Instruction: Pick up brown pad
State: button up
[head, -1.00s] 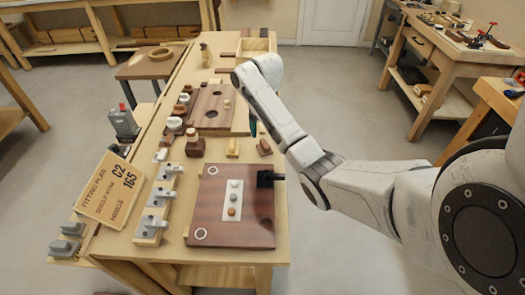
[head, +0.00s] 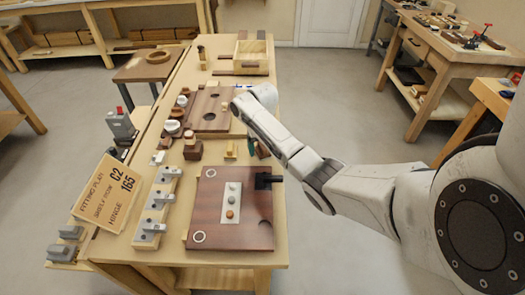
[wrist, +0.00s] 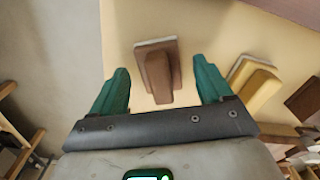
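The brown pad (wrist: 158,72) is a small block with a raised brown top and a pale grey edge. It lies on the bench in the wrist view. My gripper (wrist: 160,88) is open, with one green finger on each side of the pad and a gap to both. Nothing is held. In the head view my arm covers most of the gripper; a green finger (head: 251,146) shows beside the brown pad (head: 263,150), which is partly hidden.
A yellow block (wrist: 256,84) lies just right of the pad in the wrist view. The head view shows a dark red-brown board (head: 210,215) in front, a row of grey clamps (head: 158,199) at left and an open wooden box (head: 252,68) at the back.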

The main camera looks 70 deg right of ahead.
jog(key=c, duration=1.2)
jog(key=shift+r, duration=0.1)
jog(key=shift+r, duration=0.5)
jog(key=shift+s+a+r+p, duration=0.55)
jog(key=shift+s+r+p, duration=1)
jog(key=shift+s+r, duration=0.55)
jog(key=shift+s+a+r+p, duration=0.6)
jog(key=shift+s+r+p, duration=1.1)
jog(key=shift+s, duration=0.75)
jog(key=shift+s+a+r+p, duration=0.55)
jog(key=shift+s+r+p, duration=0.85)
jog(key=shift+s+r, duration=0.8)
jog(key=shift+f, duration=0.1)
